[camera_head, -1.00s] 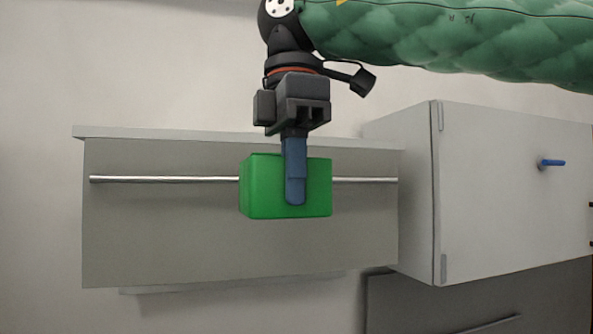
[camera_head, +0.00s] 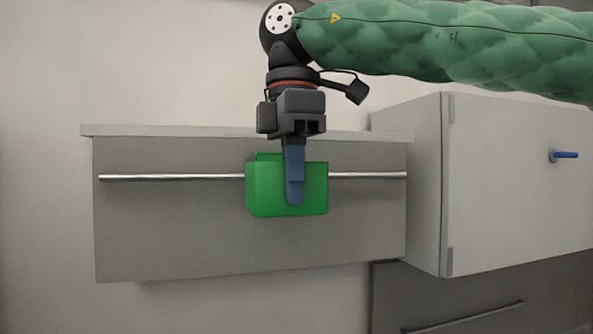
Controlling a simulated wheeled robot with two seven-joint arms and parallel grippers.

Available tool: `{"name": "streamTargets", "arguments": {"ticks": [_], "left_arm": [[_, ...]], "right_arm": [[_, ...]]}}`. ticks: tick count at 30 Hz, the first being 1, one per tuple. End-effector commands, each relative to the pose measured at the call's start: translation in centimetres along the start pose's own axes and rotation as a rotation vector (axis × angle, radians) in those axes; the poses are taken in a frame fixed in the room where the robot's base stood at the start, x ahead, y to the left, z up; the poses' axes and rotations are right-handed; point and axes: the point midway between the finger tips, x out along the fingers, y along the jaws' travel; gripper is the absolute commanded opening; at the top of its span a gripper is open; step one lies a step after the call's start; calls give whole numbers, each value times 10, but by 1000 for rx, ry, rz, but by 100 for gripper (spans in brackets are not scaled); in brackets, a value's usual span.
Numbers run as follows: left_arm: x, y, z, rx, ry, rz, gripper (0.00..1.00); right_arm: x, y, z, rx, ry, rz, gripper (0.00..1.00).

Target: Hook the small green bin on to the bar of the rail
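The small green bin (camera_head: 265,192) is in front of the metal bar (camera_head: 170,177) of the rail, near the middle of the grey panel (camera_head: 170,235). The bin hides the part of the bar behind it. My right gripper (camera_head: 295,195) comes down from above, with a blue finger across the bin's near face. The gripper appears shut on the bin's front wall; the other finger is hidden. I cannot tell whether the bin's back edge touches or hooks over the bar. My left gripper is not in view.
A white cabinet (camera_head: 500,190) with a blue handle (camera_head: 564,155) stands at the right, close to the panel's end. A dark grey drawer front (camera_head: 470,300) is below it. A ledge (camera_head: 190,131) runs along the panel's top. The bar is clear on both sides of the bin.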

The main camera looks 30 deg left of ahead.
Motion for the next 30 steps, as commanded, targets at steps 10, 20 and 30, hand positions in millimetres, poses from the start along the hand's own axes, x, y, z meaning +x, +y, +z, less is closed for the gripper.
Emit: {"name": "streamTargets", "arguments": {"ticks": [10,20,30], "left_arm": [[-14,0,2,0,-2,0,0],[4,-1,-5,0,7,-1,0],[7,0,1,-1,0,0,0]], "right_arm": [[5,21,0,-1,0,0,0],[22,20,0,0,0,0,0],[24,20,0,0,0,0,0]]}}
